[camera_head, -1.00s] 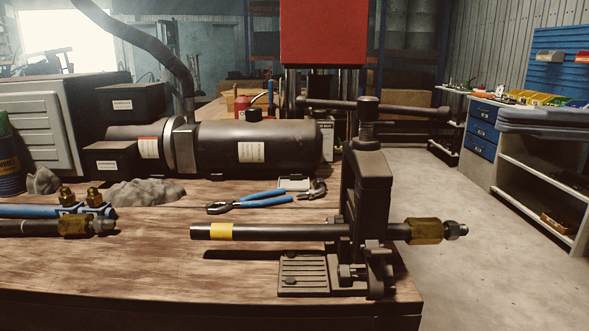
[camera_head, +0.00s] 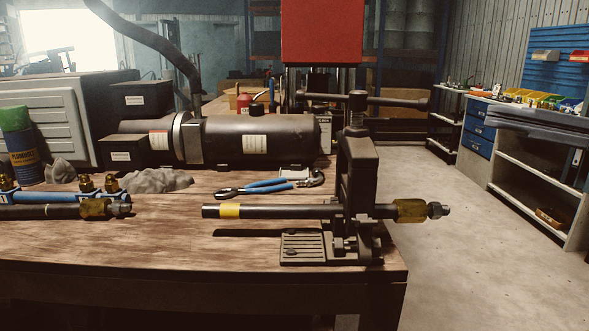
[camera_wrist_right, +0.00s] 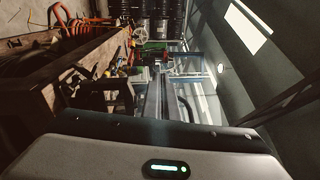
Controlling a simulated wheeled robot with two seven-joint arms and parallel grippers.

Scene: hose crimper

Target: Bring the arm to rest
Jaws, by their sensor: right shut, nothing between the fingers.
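In the right wrist view the grey housing of my right gripper, with a green light, fills the bottom. Its fingers (camera_wrist_right: 160,95) show near the middle, together and with nothing between them. They point into open room, away from any held thing. In the head view neither gripper can be made out. A dark hose (camera_head: 285,211) with a yellow band and a brass fitting (camera_head: 410,210) lies level through the upright black crimper (camera_head: 356,175) on the bench. Nothing of mine touches it there.
Open floor (camera_head: 460,240) lies to the right, before a shelved workbench (camera_head: 530,175).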

